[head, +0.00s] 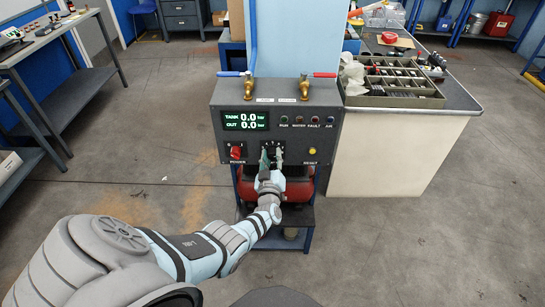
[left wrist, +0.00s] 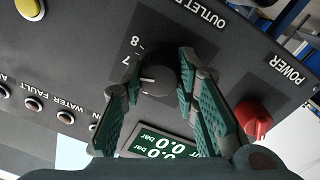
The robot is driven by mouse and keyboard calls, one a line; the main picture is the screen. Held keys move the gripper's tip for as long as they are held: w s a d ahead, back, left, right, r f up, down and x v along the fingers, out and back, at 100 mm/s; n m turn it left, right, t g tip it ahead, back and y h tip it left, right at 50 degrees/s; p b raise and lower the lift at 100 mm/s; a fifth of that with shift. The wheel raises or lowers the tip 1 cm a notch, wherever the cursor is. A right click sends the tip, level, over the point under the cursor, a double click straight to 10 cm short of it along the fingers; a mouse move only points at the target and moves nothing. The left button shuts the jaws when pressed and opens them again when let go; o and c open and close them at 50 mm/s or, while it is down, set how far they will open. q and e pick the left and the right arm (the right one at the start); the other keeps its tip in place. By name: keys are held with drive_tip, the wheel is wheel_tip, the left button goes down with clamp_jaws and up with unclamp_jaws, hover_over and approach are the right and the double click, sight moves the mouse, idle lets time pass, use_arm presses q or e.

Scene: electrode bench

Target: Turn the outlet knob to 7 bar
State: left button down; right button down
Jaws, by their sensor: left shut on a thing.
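The black outlet knob (left wrist: 157,74) sits on the dark control panel (head: 220,125), with 7 and 8 printed beside it in the left wrist view. Its white pointer mark faces the left of that view, near the 7 but not clearly on it. My left gripper (left wrist: 160,76) has its green fingers on both sides of the knob and is shut on it. In the head view this gripper (head: 272,157) covers most of the knob and its scale. The display (head: 245,121) reads TANK 0.0 bar and OUT 0.0 bar. My right gripper is not in view.
A red power switch (head: 237,152) is left of the knob and a yellow reset button (head: 312,150) right. Two brass valves, with a blue handle (head: 230,74) and a red handle (head: 324,75), stand on top. A parts tray (head: 400,102) lies on the right bench.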

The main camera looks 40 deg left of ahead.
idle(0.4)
use_arm(q)
drive_tip(key=c, duration=1.2)
unclamp_jaws()
drive_tip(key=shift+c, duration=0.2)
drive_tip(key=v, duration=1.2)
drive_tip(key=shift+r, duration=0.1)
